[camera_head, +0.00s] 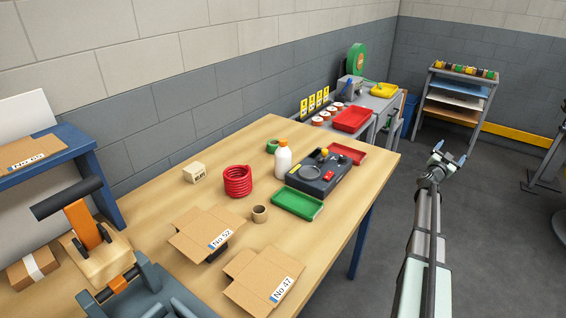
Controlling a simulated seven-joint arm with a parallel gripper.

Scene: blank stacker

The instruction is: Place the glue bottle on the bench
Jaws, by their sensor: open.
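The glue bottle (283,160), white with an orange cap, stands upright on the wooden bench (340,225). It is between the red coil and the dark device. My gripper (456,156) is open and empty, out over the floor to the right of the bench. It is well apart from the bottle. Nothing hides the bottle's upper part.
Near the bottle are a red coil (237,181), a dark device (318,174), a green tray (297,203), a red tray (346,153) and a tape roll (260,213). Cardboard boxes (205,232) lie nearer. The bench's right front strip is bare.

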